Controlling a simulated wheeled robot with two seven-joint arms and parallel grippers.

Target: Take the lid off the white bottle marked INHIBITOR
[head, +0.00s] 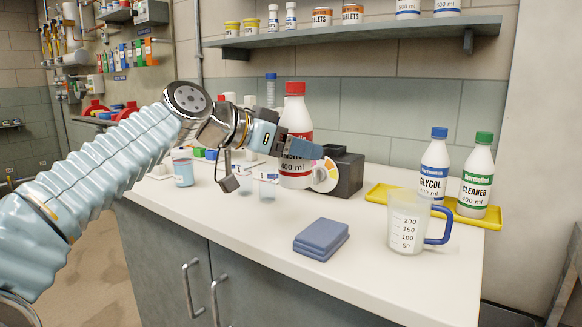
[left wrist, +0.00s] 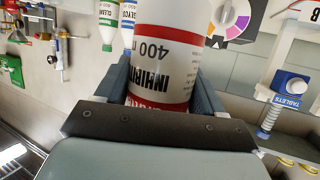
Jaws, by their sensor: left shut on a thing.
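The white bottle marked INHIBITOR (head: 294,111) has a red lid (head: 295,88) and a red label band. It looks upright at the back of the counter; its base is partly hidden, so I cannot tell whether it touches the counter. My left gripper (head: 299,147) is shut around the bottle's body, below the lid. In the left wrist view the bottle (left wrist: 168,45) sits between the two fingers of my left gripper (left wrist: 165,85), its label text legible. The lid does not show there. My right gripper is not in view.
A black box with a coloured dial (head: 345,172) stands just right of the bottle. Blue pads (head: 321,238), a measuring jug (head: 407,222) and a yellow tray (head: 381,194) with GLYCOL (head: 434,163) and CLEANER (head: 477,176) bottles are further right. A shelf (head: 370,34) hangs above.

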